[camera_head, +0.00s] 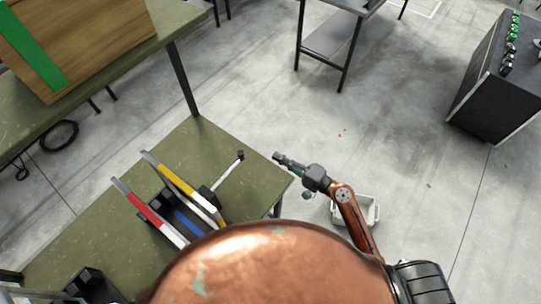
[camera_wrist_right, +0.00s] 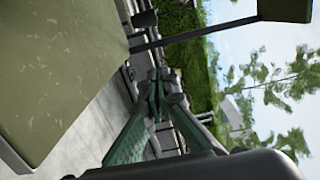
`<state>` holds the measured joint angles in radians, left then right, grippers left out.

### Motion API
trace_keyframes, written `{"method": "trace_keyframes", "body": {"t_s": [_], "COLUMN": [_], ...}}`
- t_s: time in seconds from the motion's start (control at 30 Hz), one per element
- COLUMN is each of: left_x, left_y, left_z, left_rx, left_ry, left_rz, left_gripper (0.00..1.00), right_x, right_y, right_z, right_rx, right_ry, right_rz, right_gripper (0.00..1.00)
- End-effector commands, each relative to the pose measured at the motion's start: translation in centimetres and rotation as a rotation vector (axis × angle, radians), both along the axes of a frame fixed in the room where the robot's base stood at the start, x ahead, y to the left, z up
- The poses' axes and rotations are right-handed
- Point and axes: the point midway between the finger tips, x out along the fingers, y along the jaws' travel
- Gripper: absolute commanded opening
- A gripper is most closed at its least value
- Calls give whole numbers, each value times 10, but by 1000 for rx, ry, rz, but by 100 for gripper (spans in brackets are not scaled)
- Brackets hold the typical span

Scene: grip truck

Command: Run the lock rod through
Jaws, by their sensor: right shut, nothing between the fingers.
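The lock rod (camera_head: 227,174) looks like a thin pale rod with a small black block at its outer end. It sticks out from the fixture (camera_head: 207,197) over the green table, toward its right corner. The fixture has red-and-white and yellow-and-white plates, with black and blue parts between them. My left gripper is not visible.
The green table (camera_head: 80,228) carries the fixture; a dark object (camera_head: 92,285) is at its lower left. A second table with a wooden box (camera_head: 85,45) is at upper left. A pale bin (camera_head: 370,212) is on the floor behind my right arm. A dark cabinet (camera_head: 495,85) stands far right.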

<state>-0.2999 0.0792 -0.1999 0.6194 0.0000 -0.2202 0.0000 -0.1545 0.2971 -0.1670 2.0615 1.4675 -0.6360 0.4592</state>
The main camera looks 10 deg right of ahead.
Motion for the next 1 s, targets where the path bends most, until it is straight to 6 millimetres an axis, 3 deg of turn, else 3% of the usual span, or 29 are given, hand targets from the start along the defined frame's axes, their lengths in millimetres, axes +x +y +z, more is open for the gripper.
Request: {"method": "trace_keyframes", "body": {"t_s": [0.43, 0.7, 1.0], "left_x": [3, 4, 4], "left_y": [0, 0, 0], "left_z": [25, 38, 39], "left_rx": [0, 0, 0], "left_ry": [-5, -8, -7], "left_rz": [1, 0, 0], "left_gripper": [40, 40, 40], "right_x": [60, 38, 35], "right_y": [67, 93, 97], "right_z": [4, 2, 0], "right_rx": [3, 1, -1], "right_ry": [-1, 1, -1], "right_rz": [2, 1, 0], "right_gripper": [0, 0, 0]}}
